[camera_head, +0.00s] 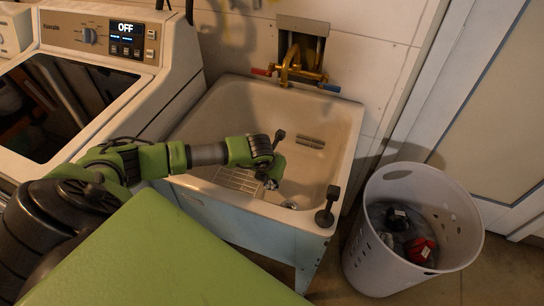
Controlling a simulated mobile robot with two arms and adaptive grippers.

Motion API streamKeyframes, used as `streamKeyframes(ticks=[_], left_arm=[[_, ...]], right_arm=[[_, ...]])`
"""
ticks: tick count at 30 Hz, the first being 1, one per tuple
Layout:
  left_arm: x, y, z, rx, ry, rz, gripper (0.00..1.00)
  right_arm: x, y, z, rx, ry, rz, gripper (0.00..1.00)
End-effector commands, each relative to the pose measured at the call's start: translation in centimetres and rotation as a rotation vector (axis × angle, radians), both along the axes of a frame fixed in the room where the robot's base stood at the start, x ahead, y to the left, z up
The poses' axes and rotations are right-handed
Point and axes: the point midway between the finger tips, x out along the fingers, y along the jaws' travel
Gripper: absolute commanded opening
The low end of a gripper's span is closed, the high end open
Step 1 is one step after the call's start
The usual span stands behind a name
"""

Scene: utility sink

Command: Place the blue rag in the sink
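The utility sink (215,116) stands in the middle, its basin mostly empty, with a ribbed slope and a drain. My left arm reaches over it from the left, and my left gripper (271,182) hangs inside the basin, pointing down. Its fingers are small and mostly hidden by the wrist, so I cannot tell whether it is open or shut. No clearly blue rag shows. Dark grey-blue cloth (408,222) lies in the white hamper on the right, but I cannot tell whether it is the rag.
A perforated white hamper (372,250) stands right of the sink and also holds a red item (421,251). A washing machine (165,85) adjoins the sink's left. A brass faucet (297,68) is on the back wall.

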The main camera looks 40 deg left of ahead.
Motion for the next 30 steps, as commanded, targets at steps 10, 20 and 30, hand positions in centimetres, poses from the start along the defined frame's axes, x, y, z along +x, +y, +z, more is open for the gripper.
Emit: streamKeyframes(ticks=[10, 20, 30], left_arm=[[0.0, 0.0, -4.3, 0.001, 0.001, 0.0, 0.0], [0.1, 0.0, -6.6, 0.0, -0.002, 0.0, 0.0], [0.0, 0.0, -6.8, 0.0, -0.001, 0.0, 0.33]], right_arm=[[1.3, 0.2, 0.4, 0.003, -0.018, 0.001, 0.4], [1.6, -0.7, 0.4, -0.006, -0.023, 0.002, 0.4], [1.5, -0.7, 0.2, -0.008, -0.021, 0.001, 0.4]])
